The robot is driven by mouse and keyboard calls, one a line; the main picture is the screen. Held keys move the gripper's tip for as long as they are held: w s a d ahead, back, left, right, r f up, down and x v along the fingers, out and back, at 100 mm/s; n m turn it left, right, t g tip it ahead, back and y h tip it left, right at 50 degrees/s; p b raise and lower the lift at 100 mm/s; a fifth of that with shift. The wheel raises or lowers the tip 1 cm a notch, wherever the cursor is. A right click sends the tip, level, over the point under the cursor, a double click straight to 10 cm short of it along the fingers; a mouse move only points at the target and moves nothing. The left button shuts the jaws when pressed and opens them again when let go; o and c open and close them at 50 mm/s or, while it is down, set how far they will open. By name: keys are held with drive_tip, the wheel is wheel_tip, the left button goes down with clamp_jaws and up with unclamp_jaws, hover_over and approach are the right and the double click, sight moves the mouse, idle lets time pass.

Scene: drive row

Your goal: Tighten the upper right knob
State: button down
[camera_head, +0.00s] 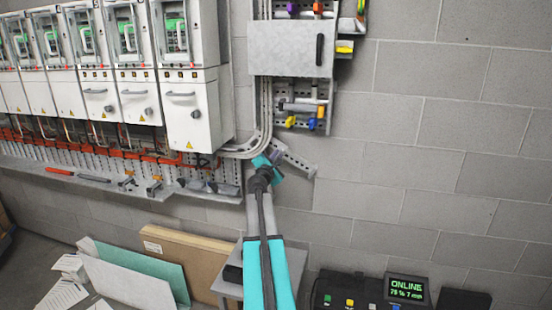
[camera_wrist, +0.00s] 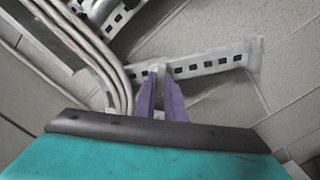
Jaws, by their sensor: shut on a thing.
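Coloured knobs show in the head view, and I cannot tell which one is the upper right knob. A purple knob (camera_head: 292,7) and an orange knob (camera_head: 318,7) sit at the top, above a grey box. A yellow knob (camera_head: 290,122), another orange knob (camera_head: 321,111) and a blue knob (camera_head: 312,124) sit on the panel below it. My gripper (camera_wrist: 160,73) has purple fingers, close together on the lower edge of a slotted metal rail (camera_wrist: 208,62). This rail (camera_head: 298,164) is tilted, below the knob panel.
Grey conduits (camera_head: 265,100) bend close beside my gripper. A shelf (camera_head: 110,180) holds tools. Boards (camera_head: 185,255) lean below. A control box with an ONLINE display (camera_head: 407,289) stands lower right. Bare block wall fills the right.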

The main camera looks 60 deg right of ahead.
drive_tip(key=shift+d+b, duration=0.15)
drive_tip(key=shift+b, duration=0.15)
drive_tip(key=shift+m+b, duration=0.6)
drive_tip(key=shift+b, duration=0.15)
drive_tip(key=m+b, duration=0.8)
drive_tip(key=b, duration=0.4)
drive_tip(key=m+b, duration=0.8)
drive_tip(key=b, duration=0.5)
drive_tip(key=shift+s+d+r+m, duration=0.1)
drive_tip(key=shift+d+r+m, duration=0.05)
drive_tip(key=shift+m, duration=0.25)
drive_tip(key=shift+r, duration=0.1)
drive_tip(key=c, duration=1.9)
unclamp_jaws()
drive_tip(key=shift+o, duration=0.4)
